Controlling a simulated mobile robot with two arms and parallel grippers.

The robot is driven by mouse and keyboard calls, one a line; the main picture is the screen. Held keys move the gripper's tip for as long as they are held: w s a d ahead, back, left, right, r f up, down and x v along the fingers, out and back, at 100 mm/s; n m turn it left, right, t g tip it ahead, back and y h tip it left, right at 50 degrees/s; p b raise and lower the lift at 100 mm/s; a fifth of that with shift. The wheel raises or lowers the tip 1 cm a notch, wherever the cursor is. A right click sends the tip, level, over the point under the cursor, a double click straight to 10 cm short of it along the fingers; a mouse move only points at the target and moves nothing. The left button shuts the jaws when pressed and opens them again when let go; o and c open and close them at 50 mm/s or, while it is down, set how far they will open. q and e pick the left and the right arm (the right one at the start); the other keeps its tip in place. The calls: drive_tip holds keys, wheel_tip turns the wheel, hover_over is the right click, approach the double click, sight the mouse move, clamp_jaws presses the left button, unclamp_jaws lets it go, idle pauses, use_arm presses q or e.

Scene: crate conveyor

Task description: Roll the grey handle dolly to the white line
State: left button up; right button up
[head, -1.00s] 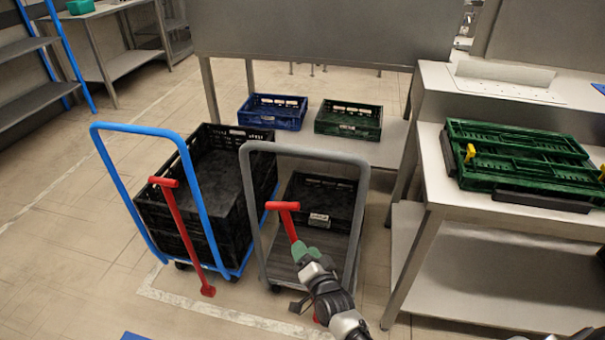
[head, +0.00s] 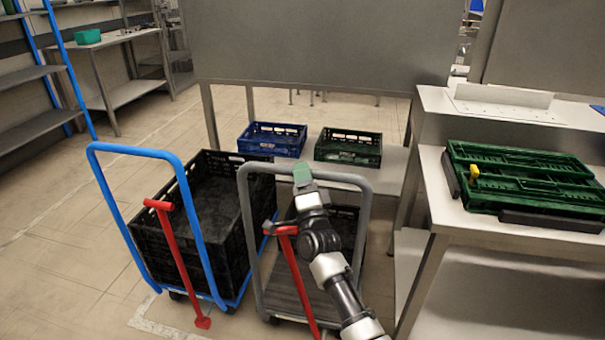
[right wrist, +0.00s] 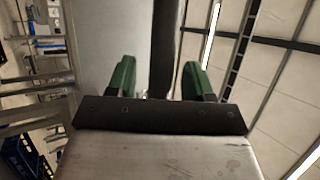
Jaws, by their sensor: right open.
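The grey handle dolly (head: 252,235) stands at the middle front, with a black crate (head: 345,225) on its deck, partly hidden by my right arm. My right gripper (head: 302,174) is open with green fingers at the top bar of the grey handle. In the right wrist view the open fingers (right wrist: 160,80) have a dark upright bar (right wrist: 165,45) showing between them; I cannot tell whether it lies within the jaws. A white line (head: 160,328) shows on the floor at the lower left, near the dollies' front wheels. My left gripper is out of view.
A blue handle dolly (head: 108,200) with black crates (head: 145,242) stands close to the left. Red levers (head: 178,255) lean on both dollies. A bench with green crates (head: 520,165) is close on the right. The floor at left is clear.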

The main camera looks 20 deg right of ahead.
drive_tip(key=shift+w+r, duration=0.2)
drive_tip(key=shift+w, duration=0.2)
drive_tip(key=shift+c, duration=0.3)
clamp_jaws()
